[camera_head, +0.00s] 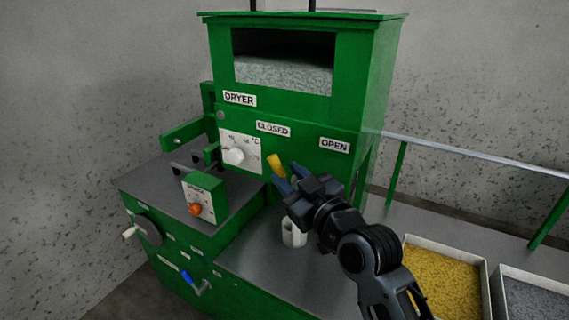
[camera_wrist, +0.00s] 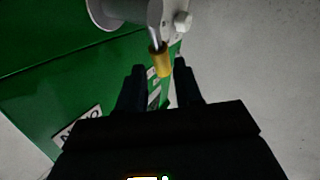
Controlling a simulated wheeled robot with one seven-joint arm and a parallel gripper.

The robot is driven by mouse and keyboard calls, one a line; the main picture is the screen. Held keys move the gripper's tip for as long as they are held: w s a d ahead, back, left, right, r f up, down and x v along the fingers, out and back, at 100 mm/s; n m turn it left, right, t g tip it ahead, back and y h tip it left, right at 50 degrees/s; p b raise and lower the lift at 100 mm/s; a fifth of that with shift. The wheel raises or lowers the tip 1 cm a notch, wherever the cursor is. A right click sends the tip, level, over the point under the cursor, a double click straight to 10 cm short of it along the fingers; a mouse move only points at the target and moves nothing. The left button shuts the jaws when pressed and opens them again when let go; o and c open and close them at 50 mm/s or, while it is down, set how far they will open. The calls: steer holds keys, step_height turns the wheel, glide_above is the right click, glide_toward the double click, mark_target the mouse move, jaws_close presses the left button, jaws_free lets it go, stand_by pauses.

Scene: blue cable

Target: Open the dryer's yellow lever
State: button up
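The green dryer (camera_head: 300,112) stands in the middle of the head view. Its yellow lever (camera_head: 275,162) sticks out of the front below the CLOSED label (camera_head: 273,128), left of the OPEN label (camera_head: 334,145). My gripper (camera_head: 289,178) is right beside the lever, fingers pointing at the dryer front. In the wrist view the yellow lever tip (camera_wrist: 160,62) on its metal shaft shows between the two spread, dark fingertips (camera_wrist: 160,68). The fingers are open, with a gap on each side of the lever. I cannot tell how deep the lever sits between them.
A white temperature dial (camera_head: 234,156) is left of the lever. A small green box with an orange knob (camera_head: 195,209) is lower left. A white container (camera_head: 293,233) stands below my gripper. Trays of yellow (camera_head: 440,284) and grey (camera_head: 535,300) grains lie right.

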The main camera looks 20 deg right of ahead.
mark_target(280, 170)
steer(key=w, duration=0.4)
steer(key=shift+w+a+p, duration=0.3)
steer(key=shift+w+p, duration=0.1)
jaws_close()
